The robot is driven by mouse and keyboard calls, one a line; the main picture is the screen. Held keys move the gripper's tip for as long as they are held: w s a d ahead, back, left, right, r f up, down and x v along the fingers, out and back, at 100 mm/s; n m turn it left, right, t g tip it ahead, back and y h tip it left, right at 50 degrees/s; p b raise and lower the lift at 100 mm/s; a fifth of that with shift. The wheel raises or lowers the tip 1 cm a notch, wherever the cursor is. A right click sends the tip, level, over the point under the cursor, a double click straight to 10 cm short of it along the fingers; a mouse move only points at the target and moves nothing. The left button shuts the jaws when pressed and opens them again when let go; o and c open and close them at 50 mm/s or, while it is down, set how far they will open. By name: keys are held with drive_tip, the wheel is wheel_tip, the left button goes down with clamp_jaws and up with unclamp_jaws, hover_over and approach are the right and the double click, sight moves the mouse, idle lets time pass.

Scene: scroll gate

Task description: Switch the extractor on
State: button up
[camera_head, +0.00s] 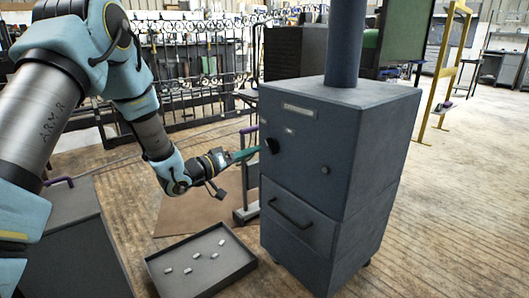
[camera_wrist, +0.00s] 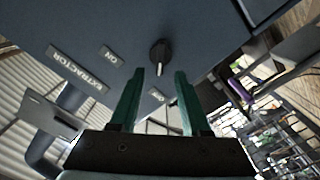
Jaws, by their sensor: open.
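The extractor is a dark blue-grey cabinet (camera_head: 345,140) with a duct on top. Its black knob (camera_head: 271,146) is on the front face and also shows in the wrist view (camera_wrist: 160,52). The knob's white mark points down the wrist picture, toward a small label (camera_wrist: 157,95) that I cannot read clearly. The ON plate (camera_wrist: 111,56) lies left of the knob there, beside the EXTRACTOR plate (camera_wrist: 77,70). My gripper (camera_head: 254,152) is open, its green fingers (camera_wrist: 159,76) pointing at the panel. The fingertips lie on either side just below the knob in the wrist view; contact is unclear.
A grey cabinet (camera_head: 75,245) stands at left.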

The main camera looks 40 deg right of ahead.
sight(268, 146)
drive_tip(key=d, duration=0.5)
drive_tip(key=shift+s+d+b, duration=0.15)
drive_tip(key=shift+d+b, duration=0.25)
drive_tip(key=shift+c, duration=0.2)
clamp_jaws()
